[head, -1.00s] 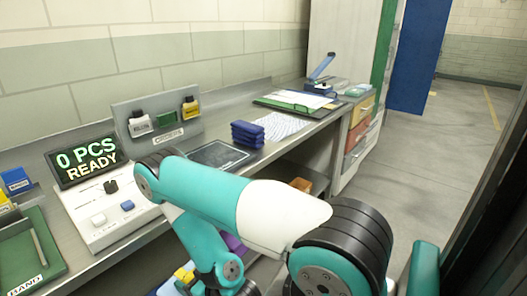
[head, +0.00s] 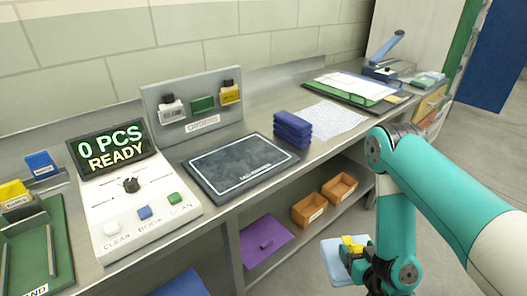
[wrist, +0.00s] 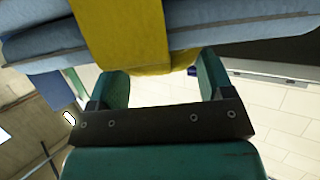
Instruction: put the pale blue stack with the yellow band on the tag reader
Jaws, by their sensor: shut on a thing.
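The pale blue stack (head: 338,262) with its yellow band (head: 352,243) is held by my gripper (head: 357,256), low in front of the bench and below the counter top. In the wrist view the pale blue stack (wrist: 230,22) and yellow band (wrist: 122,35) fill the top of the picture, between and beyond the fingers of my gripper (wrist: 163,82). The tag reader (head: 240,163) is a dark flat pad with a white outline on the counter. Its top is bare. The stack is apart from it, lower and to the right.
A dark blue stack (head: 293,129) stands at the tag reader's right corner. A console (head: 135,205) reading "0 PCS READY" is to its left, and a rack (head: 195,115) with bottles is behind. Orange bins (head: 309,208) and a purple item (head: 264,242) are on the lower shelf.

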